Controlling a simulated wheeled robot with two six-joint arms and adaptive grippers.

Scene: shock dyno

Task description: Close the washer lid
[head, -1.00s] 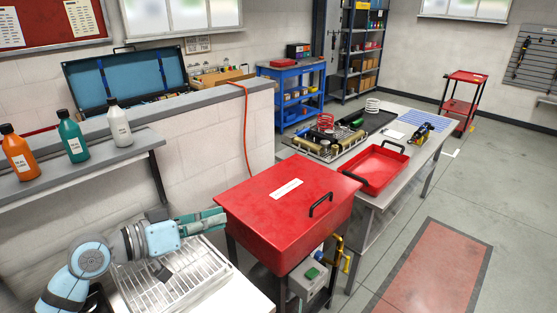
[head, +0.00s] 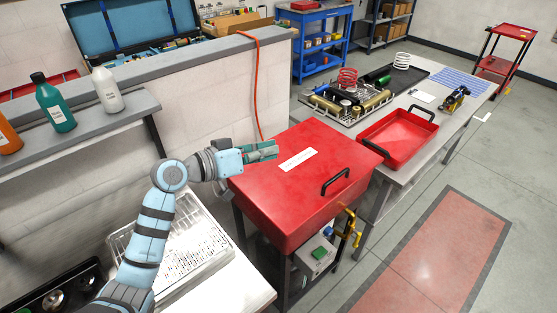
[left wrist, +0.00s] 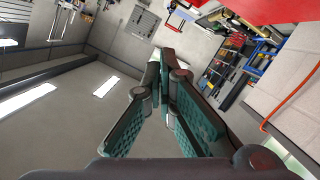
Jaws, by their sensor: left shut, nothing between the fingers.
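The red washer (head: 285,215) stands in the middle of the head view, on a dark stand. Its red lid (head: 310,160) lies down flat over the basin, with a white label and a black handle (head: 336,182) near the front right edge. My left gripper (head: 275,150) is shut and empty at the lid's left rear edge; whether it touches the lid I cannot tell. Its green fingers (left wrist: 168,62) meet at the tips in the left wrist view, where a red surface shows at the top right. My right gripper is not in view.
A wire drain rack (head: 180,235) sits on the bench left of the washer. A low block wall (head: 215,95) runs behind. A steel table (head: 400,175) with a red tray (head: 397,138) stands to the right. Bottles (head: 54,102) stand on the left shelf.

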